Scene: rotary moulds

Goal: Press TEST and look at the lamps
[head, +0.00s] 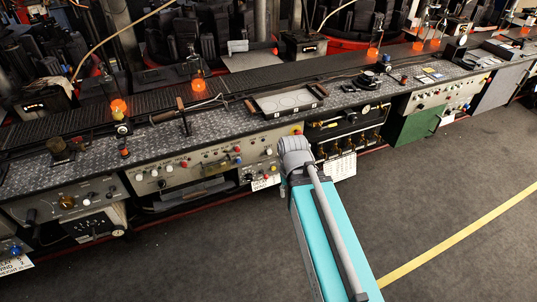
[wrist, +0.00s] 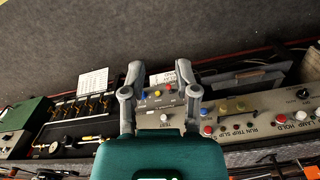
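In the wrist view my gripper (wrist: 159,76) is open, its two grey fingers apart with nothing between them. Beyond and between the fingers is a small grey panel (wrist: 154,104). It carries a blue lamp (wrist: 143,96), a yellow lamp (wrist: 157,92) and a red lamp (wrist: 170,88) in a row. I cannot tell whether they are lit. A pale button (wrist: 163,117) with the label TEST sits on the panel, just above my gripper's teal body in the picture. I see no contact with it.
To the right in the wrist view is a panel (wrist: 255,118) marked RUN TRIP SLIP and LAMP HOLD, with several knobs. To the left are brass valves (wrist: 80,105) and a white card (wrist: 93,80). The floor (head: 440,190) before the bench is clear.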

